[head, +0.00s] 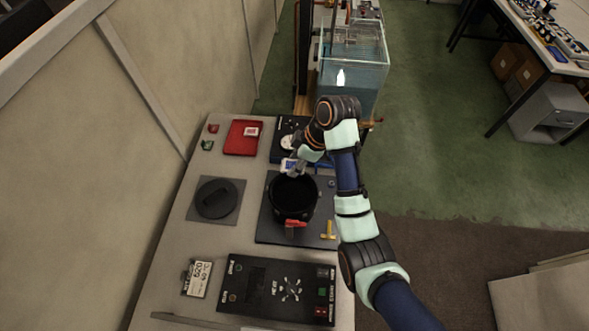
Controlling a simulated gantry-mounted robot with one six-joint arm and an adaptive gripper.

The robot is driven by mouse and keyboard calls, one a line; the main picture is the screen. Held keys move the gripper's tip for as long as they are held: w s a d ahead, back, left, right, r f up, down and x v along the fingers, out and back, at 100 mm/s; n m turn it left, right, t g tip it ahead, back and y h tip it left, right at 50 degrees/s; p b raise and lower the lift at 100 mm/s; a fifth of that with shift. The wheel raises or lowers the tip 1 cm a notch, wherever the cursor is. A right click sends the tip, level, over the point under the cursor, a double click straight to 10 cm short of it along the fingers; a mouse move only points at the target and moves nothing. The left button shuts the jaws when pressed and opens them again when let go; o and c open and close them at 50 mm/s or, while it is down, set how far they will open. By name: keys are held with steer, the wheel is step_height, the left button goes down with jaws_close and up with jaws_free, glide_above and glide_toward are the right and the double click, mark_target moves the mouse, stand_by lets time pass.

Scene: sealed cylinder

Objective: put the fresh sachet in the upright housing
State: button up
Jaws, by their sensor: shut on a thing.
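The upright housing (274,208) is a black open cylinder standing on a dark plate, with a red clamp (291,223) at its near side. Its mouth faces up and its inside is dark. My gripper (294,167) is at the far rim of the housing, shut on a small white and blue packet (288,165) that looks like the fresh sachet. The packet is above or just behind the rim; the exact height cannot be told. The fingertips are small and partly blurred. Another small white packet (251,131) lies in a red tray (236,138) at the back left.
A black round lid (216,199) lies on a grey mat at left. A yellow tool (327,230) is right of the housing. A black heater panel (262,288) and label card (198,278) are in front. A water tank (353,65) stands behind. Small red and green items lie far left.

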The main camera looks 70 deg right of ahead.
steer(key=shift+d, duration=0.15)
steer(key=shift+f, duration=0.25)
steer(key=b, duration=0.4)
glide_above(292, 199)
steer(key=s, duration=0.1)
steer(key=f, duration=1.5)
steer(key=shift+s+d, duration=0.15)
steer(key=shift+s, duration=0.05)
steer(key=shift+f+b, duration=0.45)
steer(key=shift+f, duration=1.85)
steer(key=shift+f, duration=0.1)
steer(key=shift+f, duration=0.15)
steer(key=o, duration=0.9)
steer(key=shift+o, duration=0.2)
